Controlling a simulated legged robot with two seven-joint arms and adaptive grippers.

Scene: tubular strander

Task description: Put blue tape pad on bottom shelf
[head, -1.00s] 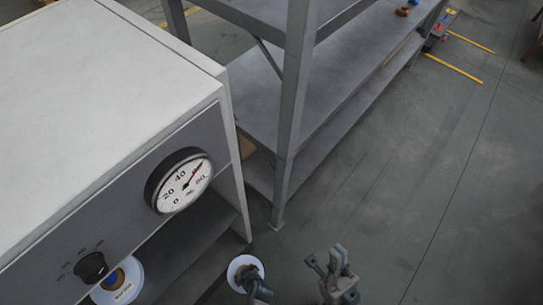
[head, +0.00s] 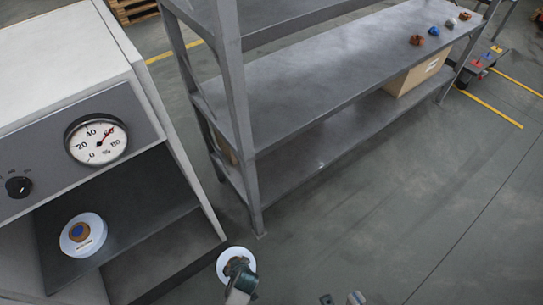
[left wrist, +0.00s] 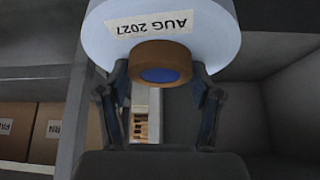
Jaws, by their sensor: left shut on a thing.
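A white round pad (left wrist: 165,32) labelled "AUG 2027", with a brown core and blue centre, is in my left gripper (left wrist: 160,95). The fingers close on the brown core. In the head view this pad (head: 226,262) is in front of the cabinet, above the floor, with my left gripper (head: 240,271) partly covering it. My right gripper (head: 341,298) shows only two separated fingertips at the bottom edge, with nothing between them. The grey rack's bottom shelf (head: 300,165) lies beyond the held pad, up and to the right.
A rack post (head: 243,150) stands at the rack's near end. A carton (head: 418,76) sits on the bottom shelf's far end. Small coloured items (head: 433,31) lie above it. The bottom shelf's middle is clear.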

